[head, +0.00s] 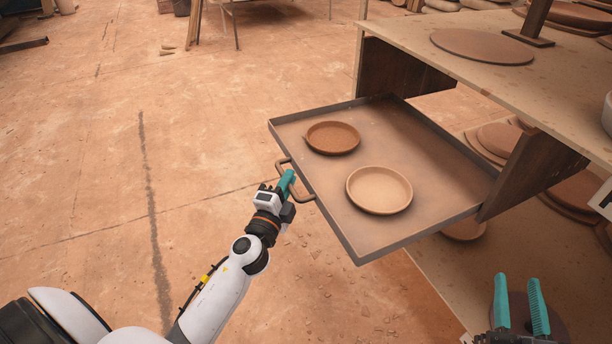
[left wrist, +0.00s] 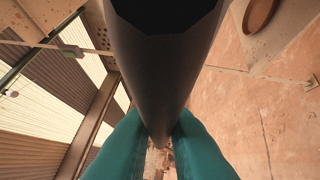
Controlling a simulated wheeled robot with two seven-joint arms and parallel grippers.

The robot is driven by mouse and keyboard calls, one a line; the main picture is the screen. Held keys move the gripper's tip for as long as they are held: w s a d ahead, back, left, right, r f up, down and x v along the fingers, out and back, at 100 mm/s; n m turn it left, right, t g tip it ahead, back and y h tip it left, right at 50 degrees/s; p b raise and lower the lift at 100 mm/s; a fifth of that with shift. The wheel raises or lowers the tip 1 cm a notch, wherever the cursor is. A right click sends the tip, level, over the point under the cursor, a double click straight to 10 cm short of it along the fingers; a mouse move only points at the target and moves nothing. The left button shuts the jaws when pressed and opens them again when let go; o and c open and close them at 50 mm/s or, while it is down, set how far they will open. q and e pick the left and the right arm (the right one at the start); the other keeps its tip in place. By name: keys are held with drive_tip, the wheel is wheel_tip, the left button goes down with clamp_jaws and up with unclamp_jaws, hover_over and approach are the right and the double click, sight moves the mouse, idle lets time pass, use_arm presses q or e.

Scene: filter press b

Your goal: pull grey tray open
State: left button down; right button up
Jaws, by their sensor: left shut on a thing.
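The grey tray (head: 424,218) is a shallow, flat drawer with a low rim in the head view. It stands well out of the wooden shelf unit, with its handle side toward the left. My left gripper (head: 286,182) is shut on the tray's bar handle (head: 303,196). In the left wrist view the dark handle bar (left wrist: 165,60) runs between the teal fingers (left wrist: 158,150). Two round clay dishes lie on the tray: a darker brown one (head: 333,137) and a paler one (head: 380,190). My right gripper (head: 522,305) is at the lower right, fingers apart and empty.
The wooden worktop (head: 470,62) stands above the tray's right end, with a round clay slab (head: 481,46) on it. A lower shelf (head: 440,275) holds more clay discs. Open floor (head: 110,190) lies left of the tray.

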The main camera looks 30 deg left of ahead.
use_arm(q)
drive_tip(key=shift+s+a, duration=0.5)
drive_tip(key=shift+s, duration=0.2)
drive_tip(key=c, duration=1.5)
unclamp_jaws()
drive_tip(key=shift+o, duration=0.2)
